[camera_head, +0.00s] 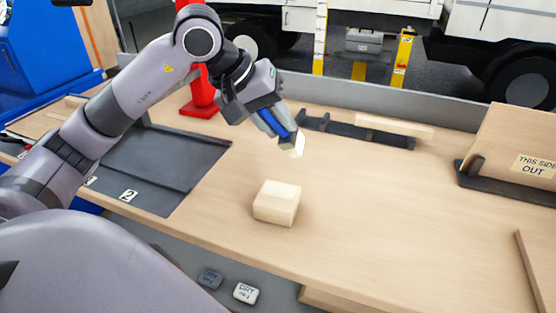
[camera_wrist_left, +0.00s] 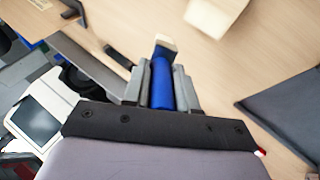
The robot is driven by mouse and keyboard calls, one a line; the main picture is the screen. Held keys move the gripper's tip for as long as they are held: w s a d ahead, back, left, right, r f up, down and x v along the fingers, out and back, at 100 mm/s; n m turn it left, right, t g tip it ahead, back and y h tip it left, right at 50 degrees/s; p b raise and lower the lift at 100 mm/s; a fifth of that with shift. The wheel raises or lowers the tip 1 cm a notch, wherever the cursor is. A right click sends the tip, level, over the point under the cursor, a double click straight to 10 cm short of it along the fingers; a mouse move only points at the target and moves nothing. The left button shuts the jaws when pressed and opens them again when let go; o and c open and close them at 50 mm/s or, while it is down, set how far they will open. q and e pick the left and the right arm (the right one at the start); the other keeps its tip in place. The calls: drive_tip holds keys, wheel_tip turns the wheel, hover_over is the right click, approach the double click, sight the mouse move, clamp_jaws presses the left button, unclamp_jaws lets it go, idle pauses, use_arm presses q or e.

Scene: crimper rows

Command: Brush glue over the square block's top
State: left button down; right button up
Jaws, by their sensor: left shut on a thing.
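The square block (camera_head: 277,202) is pale wood and sits on the bench top, right of the grey mat. Its top looks plain and bare. It also shows, partly cut off, at the top of the left wrist view (camera_wrist_left: 213,14). My left gripper (camera_head: 272,122) is shut on a brush with a blue handle (camera_wrist_left: 162,84) and a pale tip (camera_head: 297,147). The brush tip points down and is above and behind the block, apart from it. My right gripper is not in view.
The wooden bench (camera_head: 370,215) is clear around the block. A dark rack (camera_head: 355,130) lies behind. A "THIS SIDE OUT" board (camera_head: 515,140) stands at the right in a dark holder.

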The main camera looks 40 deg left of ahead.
use_arm(q)
drive_tip(key=shift+r, duration=0.1)
drive_tip(key=s+a+r+g+y+p, duration=0.2)
drive_tip(key=s+r+p, duration=0.25)
drive_tip(key=p, duration=0.25)
drive_tip(key=f+b, duration=0.1)
drive_tip(key=s+f+b, duration=0.1)
drive_tip(key=f, duration=0.1)
drive_tip(key=f+b, duration=0.1)
drive_tip(key=f, duration=0.1)
drive_tip(key=shift+s+a+f, duration=0.1)
drive_tip(key=shift+s+a, duration=0.15)
drive_tip(key=shift+s, duration=0.1)
